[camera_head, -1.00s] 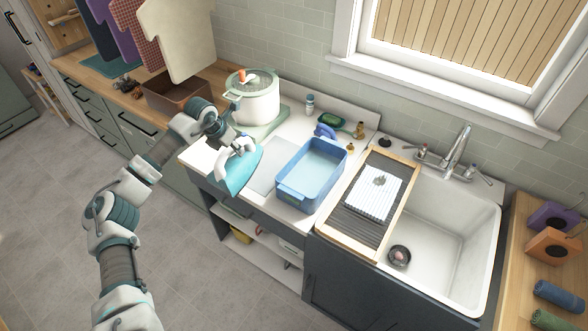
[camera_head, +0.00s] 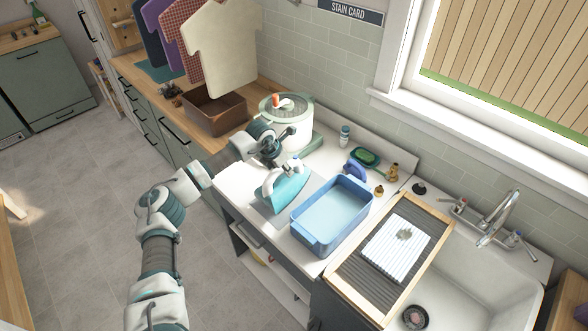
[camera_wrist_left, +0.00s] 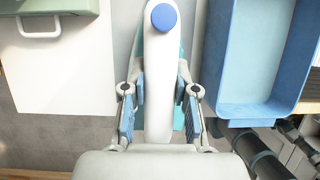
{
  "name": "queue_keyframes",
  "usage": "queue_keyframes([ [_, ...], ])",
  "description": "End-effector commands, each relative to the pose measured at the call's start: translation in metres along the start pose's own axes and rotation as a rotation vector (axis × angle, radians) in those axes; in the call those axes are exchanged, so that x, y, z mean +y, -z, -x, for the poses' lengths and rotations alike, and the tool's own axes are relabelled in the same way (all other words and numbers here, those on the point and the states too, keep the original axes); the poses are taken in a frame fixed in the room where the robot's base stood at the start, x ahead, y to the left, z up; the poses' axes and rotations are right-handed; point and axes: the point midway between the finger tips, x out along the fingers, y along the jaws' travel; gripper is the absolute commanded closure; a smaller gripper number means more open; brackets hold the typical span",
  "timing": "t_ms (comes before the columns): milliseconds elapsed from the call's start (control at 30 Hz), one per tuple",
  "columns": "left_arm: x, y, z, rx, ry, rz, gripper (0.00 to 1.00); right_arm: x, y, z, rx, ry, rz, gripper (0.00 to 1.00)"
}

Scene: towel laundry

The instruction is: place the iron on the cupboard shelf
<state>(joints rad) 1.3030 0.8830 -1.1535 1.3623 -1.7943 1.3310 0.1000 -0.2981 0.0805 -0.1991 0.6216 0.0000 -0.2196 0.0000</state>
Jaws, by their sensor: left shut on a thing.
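The iron (camera_head: 285,190) has a teal body and a pale handle. In the head view it is over the white counter beside the blue basin, and I cannot tell whether it touches the counter. My left gripper (camera_head: 279,166) is shut on the iron's handle from above. In the left wrist view the left gripper's (camera_wrist_left: 161,108) two fingers press on both sides of the pale handle (camera_wrist_left: 161,60), which has a blue round knob. Open shelves (camera_head: 273,285) show in the cupboard below the counter front. My right gripper is out of view.
A blue basin (camera_head: 297,228) stands just right of the iron. A white pot (camera_head: 297,137) stands behind it. A washboard (camera_head: 352,270) with a striped cloth lies by the sink. Open floor (camera_head: 95,210) is at the left.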

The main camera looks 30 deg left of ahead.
Motion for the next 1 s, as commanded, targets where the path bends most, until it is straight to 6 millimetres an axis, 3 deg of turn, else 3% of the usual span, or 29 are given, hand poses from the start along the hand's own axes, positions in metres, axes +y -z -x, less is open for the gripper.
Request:
queue_keyframes([
  [200,-0.001,0.002,-0.016,-0.007,0.001,-0.001,1.00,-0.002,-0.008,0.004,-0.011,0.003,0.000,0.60],
  [533,-0.001,0.015,-0.047,-0.006,-0.001,-0.002,1.00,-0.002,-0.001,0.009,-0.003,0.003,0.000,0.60],
  [767,0.002,0.017,-0.050,-0.008,0.000,-0.001,1.00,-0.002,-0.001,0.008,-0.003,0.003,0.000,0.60],
  [800,0.002,0.020,-0.052,0.000,0.001,0.000,0.64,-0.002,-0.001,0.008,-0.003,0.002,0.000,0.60],
  [867,0.002,0.020,-0.052,0.000,0.000,0.000,0.49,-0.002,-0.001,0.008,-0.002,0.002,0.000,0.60],
  [1000,0.002,0.019,-0.052,0.000,0.001,0.000,0.47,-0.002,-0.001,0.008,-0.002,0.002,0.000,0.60],
])
